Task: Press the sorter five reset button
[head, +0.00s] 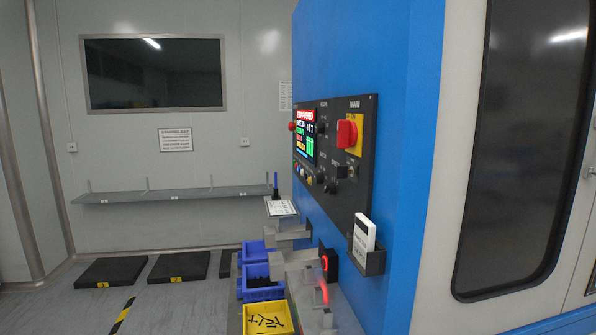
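The sorter is a tall blue cabinet (400,165) with a dark control panel (350,190) on its left-facing side, seen at a steep angle. The panel has a lit screen (304,137) with a red top band and coloured rows. A row of small coloured buttons (303,173) lies below the screen, and several black knobs (321,127) are beside it. A red mushroom button (291,127) stands out at the panel's left edge. A red rotary switch (347,133) on a yellow plate is under the word MAIN. I cannot read which button is the reset. Neither gripper is in view.
Grey blocks (290,262) and a red-glowing ring (324,263) jut out below the panel. Blue bins (265,294) and a yellow bin (250,318) with dark parts stand there.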

